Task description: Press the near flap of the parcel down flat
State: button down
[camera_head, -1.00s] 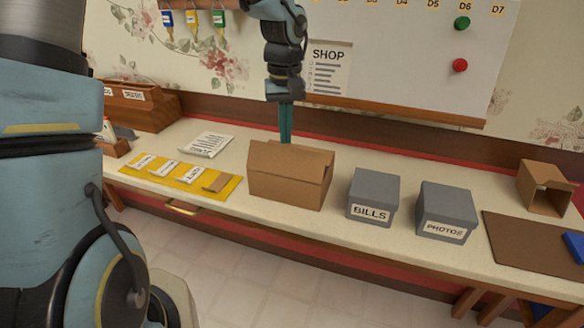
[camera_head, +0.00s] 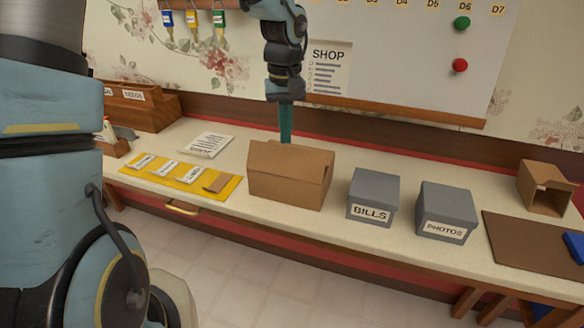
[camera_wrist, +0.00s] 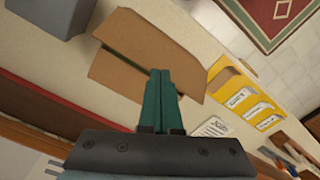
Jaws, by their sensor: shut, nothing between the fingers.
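The parcel is a brown cardboard box (camera_head: 285,190) on the long bench, left of the grey boxes. Its near flap (camera_head: 292,160) looks raised and slanting, not flat, and hides the inside from the head camera. In the wrist view, the near flap (camera_wrist: 150,50) is a broad brown panel, with another brown flap (camera_wrist: 118,76) beside it. My gripper (camera_head: 286,140) points down at the far side of the parcel, its tips partly hidden behind the flap's top edge. In the wrist view, the teal fingers (camera_wrist: 161,74) are together and empty, tips over the cardboard. Contact cannot be told.
Grey boxes labelled BILLS (camera_head: 373,195) and PHOTOS (camera_head: 446,210) stand right of the parcel. A yellow mat (camera_head: 165,190) with labelled pieces lies to the left, a paper sheet (camera_head: 207,145) behind it. The whiteboard (camera_head: 400,60) hangs behind.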

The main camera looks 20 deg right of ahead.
jog(key=shift+f, duration=0.1)
jog(key=shift+f+b, duration=0.8)
jog(key=shift+f, duration=0.2)
jog(key=shift+s, duration=0.1)
jog(key=shift+r+p, duration=2.05)
jog(key=shift+r, duration=0.5)
